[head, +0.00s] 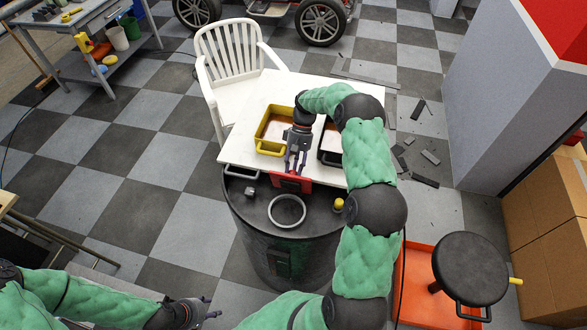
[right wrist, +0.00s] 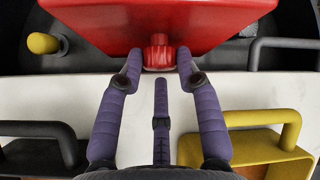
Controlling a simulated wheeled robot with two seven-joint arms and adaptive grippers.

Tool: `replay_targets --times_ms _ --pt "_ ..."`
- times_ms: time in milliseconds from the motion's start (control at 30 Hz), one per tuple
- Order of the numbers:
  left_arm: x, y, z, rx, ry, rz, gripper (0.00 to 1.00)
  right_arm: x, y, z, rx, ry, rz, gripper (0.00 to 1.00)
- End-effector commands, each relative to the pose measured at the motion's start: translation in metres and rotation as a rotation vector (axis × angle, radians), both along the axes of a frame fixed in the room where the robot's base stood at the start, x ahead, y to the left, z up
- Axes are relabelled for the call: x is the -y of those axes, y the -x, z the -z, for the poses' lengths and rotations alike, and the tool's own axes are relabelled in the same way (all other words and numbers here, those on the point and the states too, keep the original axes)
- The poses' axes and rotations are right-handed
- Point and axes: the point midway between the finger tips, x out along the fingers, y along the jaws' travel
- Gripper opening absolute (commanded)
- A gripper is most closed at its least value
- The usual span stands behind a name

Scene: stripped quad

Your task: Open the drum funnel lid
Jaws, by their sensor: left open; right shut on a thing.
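The black drum (head: 248,212) stands upright at the near side of the white table. On its top is a light ring-shaped funnel mouth (head: 287,211), uncovered in the head view. The red lid (head: 290,183) is raised and tilted behind the ring, on the table side. It fills the top of the right wrist view (right wrist: 90,30), with a red knob (right wrist: 158,55) at its edge. My right gripper (head: 295,171) is shut on this knob, its fingertips on either side in the right wrist view (right wrist: 158,68). My left gripper (head: 211,308) is open and empty at the lower left, apart from the drum.
A yellow tray (head: 262,146) and a black tray (head: 322,155) stand on the white table (head: 240,135). A white chair (head: 203,77) is behind it. A yellow-topped cap (head: 338,204) sits on the drum. A black stool (head: 470,268) stands at the right.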

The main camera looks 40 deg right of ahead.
Motion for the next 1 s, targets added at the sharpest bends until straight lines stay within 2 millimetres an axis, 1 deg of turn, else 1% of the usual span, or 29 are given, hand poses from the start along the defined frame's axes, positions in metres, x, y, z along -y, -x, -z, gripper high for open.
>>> replay_targets --times_ms 33,300,333,367,400,833,933,1000 --pt "0.0 0.0 0.001 0.0 0.0 0.0 0.46 0.0 0.004 0.007 -0.011 0.002 -0.004 0.0" --pt "0.0 0.0 0.001 0.0 0.0 0.0 0.46 0.0 0.005 0.008 -0.013 0.001 -0.005 0.0" --pt "0.0 0.0 0.001 0.0 0.0 0.0 0.46 0.0 0.005 0.008 -0.013 0.001 -0.005 0.4" --pt "0.0 0.0 0.001 0.0 0.0 0.0 0.46 0.0 0.005 0.008 -0.013 0.0 -0.004 0.48" --pt "0.0 0.0 0.001 0.0 0.0 0.0 0.46 0.0 0.005 0.007 -0.012 0.0 -0.004 0.52" --pt "0.0 0.0 0.0 0.0 0.0 0.0 0.46 0.0 0.002 0.001 -0.006 0.0 -0.003 0.52" --pt "0.0 0.0 0.0 0.0 0.0 0.0 0.46 0.004 -0.001 -0.005 -0.005 0.0 -0.003 0.52" --pt "0.0 0.0 0.0 0.0 0.0 0.0 0.46 0.008 -0.005 -0.013 -0.002 0.002 -0.002 0.52"
